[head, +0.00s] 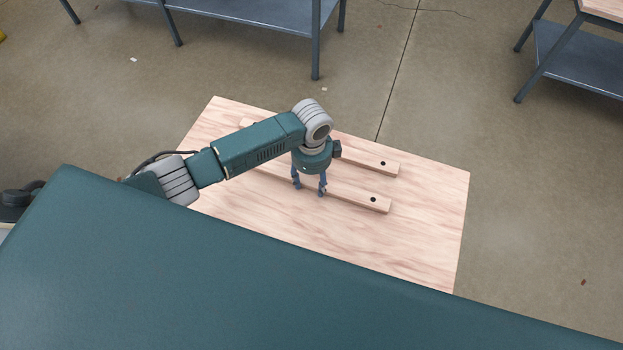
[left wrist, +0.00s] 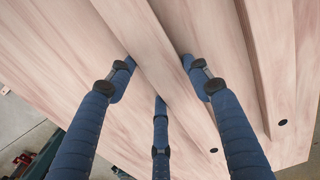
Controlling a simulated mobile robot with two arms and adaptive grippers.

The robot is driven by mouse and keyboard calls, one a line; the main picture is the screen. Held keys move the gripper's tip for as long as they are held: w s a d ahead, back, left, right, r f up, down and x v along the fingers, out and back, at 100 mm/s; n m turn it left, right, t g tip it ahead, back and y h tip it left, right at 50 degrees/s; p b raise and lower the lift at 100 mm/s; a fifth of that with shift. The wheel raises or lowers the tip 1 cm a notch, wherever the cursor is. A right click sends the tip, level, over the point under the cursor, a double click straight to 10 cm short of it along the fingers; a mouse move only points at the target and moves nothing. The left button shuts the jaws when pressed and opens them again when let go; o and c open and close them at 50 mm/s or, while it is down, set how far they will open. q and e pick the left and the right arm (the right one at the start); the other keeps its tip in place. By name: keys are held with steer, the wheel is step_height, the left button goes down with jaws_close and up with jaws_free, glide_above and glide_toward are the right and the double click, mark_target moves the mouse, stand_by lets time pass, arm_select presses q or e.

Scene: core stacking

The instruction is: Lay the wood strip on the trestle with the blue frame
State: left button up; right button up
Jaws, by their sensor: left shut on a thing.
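Two pale wood strips, each with a dark hole near its right end, lie side by side on a wood-topped surface (head: 430,215) in the head view. My left gripper (head: 309,190) points down and is shut on the near strip (head: 350,197), around its middle. In the left wrist view its blue fingers (left wrist: 158,90) sit on both sides of that strip (left wrist: 165,62). The far strip (head: 365,157) lies behind, partly hidden by my left arm. I cannot tell whether the held strip is raised. My right gripper is not in view.
A blue-grey metal-framed bench (head: 270,14) stands at the back. Another blue-framed stand (head: 575,70) with a wood top is at the back right, cut off by the frame. Open concrete floor (head: 540,190) lies right of the wood surface.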

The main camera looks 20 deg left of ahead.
mark_target(311, 183)
arm_select(q)
steer(key=shift+f, duration=0.1)
steer(key=o, duration=1.5)
step_height(311, 183, up, 12)
steer(key=shift+r+b, duration=0.15)
steer(key=shift+b, duration=0.4)
steer(key=shift+s, duration=0.1)
